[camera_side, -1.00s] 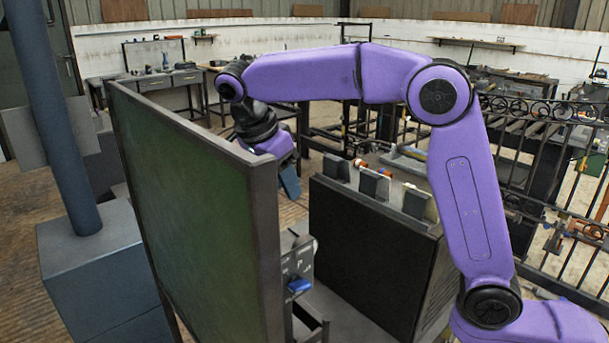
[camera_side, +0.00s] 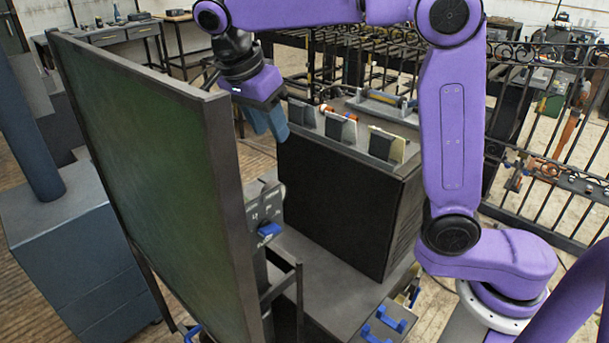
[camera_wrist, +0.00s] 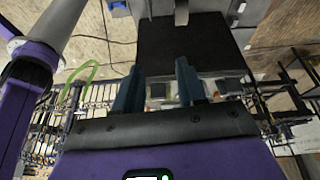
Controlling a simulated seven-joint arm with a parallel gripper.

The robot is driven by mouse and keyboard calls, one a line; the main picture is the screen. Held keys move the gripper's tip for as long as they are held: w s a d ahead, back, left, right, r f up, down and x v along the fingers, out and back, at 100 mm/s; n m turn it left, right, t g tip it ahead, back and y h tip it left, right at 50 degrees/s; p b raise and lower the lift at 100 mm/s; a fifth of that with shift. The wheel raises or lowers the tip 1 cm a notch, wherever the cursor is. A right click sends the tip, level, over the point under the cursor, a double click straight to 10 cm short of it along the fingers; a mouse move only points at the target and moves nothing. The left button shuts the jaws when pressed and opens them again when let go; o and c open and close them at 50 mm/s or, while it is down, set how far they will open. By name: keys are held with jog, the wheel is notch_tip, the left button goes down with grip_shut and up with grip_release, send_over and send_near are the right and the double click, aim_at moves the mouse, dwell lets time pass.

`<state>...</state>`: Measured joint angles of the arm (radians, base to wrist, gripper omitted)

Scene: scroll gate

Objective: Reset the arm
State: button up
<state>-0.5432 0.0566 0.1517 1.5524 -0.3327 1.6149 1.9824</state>
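My gripper (camera_side: 268,122) hangs from the purple arm in the side view. Its blue fingers point down, between the tall green panel and the black box, near the box's upper left corner. In the wrist view the two blue fingers of my gripper (camera_wrist: 158,88) stand well apart with nothing held between them. The purple upper arm and base of mine are at the right of the side view. Whether the fingertips touch anything is not clear, but they look clear of the box.
A tall green panel (camera_side: 150,170) in a dark frame stands left of my gripper. A black box (camera_side: 340,200) carries several small holders on top. A grey control plate (camera_side: 265,208) with a blue part sits below. Blue clips (camera_side: 391,319) lie in front. A railing (camera_side: 545,150) stands right.

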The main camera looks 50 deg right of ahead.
jog(key=s+d+f+n+y, duration=0.1)
jog(key=s+d+f+n, duration=0.2)
jog(key=s+n, duration=0.5)
jog(key=s+d+f+n+y, duration=0.2)
jog(key=s+d+f+n, duration=0.2)
jog(key=n, duration=0.7)
jog(key=s+d+f+n+y, duration=0.1)
jog(key=s+d+f+n, duration=0.2)
jog(key=s+f+n, duration=0.3)
jog(key=s+n, duration=0.4)
jog(key=s, duration=0.3)
jog(key=shift+d+f+n+y, duration=0.15)
jog(key=shift+f+n+y, duration=0.15)
jog(key=shift+f+y, duration=0.1)
jog(key=shift+s, duration=0.1)
